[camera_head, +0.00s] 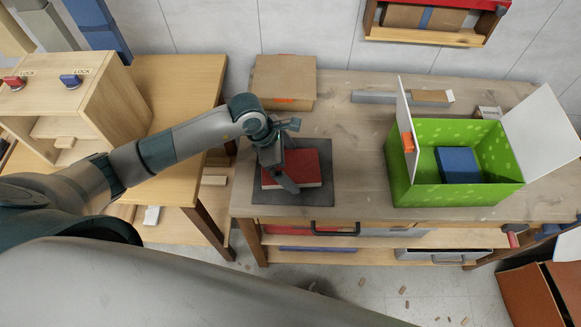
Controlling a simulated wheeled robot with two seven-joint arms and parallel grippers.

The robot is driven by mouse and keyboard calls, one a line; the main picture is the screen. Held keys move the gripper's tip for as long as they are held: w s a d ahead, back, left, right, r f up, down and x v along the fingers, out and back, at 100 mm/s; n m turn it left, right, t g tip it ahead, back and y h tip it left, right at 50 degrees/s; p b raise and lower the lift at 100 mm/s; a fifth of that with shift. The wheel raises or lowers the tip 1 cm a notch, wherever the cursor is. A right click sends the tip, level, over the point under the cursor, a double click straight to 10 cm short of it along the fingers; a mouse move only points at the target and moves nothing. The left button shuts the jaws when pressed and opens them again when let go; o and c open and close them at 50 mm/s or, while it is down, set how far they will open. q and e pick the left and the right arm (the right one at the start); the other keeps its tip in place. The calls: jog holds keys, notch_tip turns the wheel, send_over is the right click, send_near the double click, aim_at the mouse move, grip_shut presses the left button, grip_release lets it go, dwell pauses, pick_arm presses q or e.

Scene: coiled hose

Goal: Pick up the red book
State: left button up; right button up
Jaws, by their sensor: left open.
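The red book (309,165) lies flat on a dark grey mat (317,197) at the left part of the workbench. My left gripper (287,180) is over the left side of the book, pointing down, and is open. A finger covers part of the book's left side, and I cannot tell whether it touches the book. My right gripper is not in view.
A green box (458,196) with raised white flaps holds a blue block (458,165) on the right. A cardboard box (283,82) stands behind the mat. A wooden cabinet (112,100) is at the left. The bench middle is clear.

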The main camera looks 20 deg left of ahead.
aim_at(300, 164)
pick_arm(q)
jog(key=c, duration=1.2)
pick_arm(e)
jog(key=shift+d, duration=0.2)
pick_arm(q)
jog(key=shift+r+b, duration=0.6)
jog(key=shift+r, duration=0.25)
jog(key=shift+w+d+r+b, duration=0.1)
jog(key=shift+r+b, duration=0.25)
jog(key=shift+r, duration=0.25)
jog(key=shift+w+d+r+b, duration=0.1)
jog(key=shift+r+b, duration=0.25)
jog(key=shift+r, duration=0.25)
jog(key=w+d+r+b, duration=0.1)
jog(key=w+d+r, duration=0.1)
jog(key=d, duration=0.1)
jog(key=w+d+r+b, duration=0.2)
jog(key=d, duration=0.1)
jog(key=w+d+r+b, duration=0.1)
jog(key=w+d+r, duration=0.1)
jog(key=d+r, duration=0.1)
jog(key=shift+d, duration=0.2)
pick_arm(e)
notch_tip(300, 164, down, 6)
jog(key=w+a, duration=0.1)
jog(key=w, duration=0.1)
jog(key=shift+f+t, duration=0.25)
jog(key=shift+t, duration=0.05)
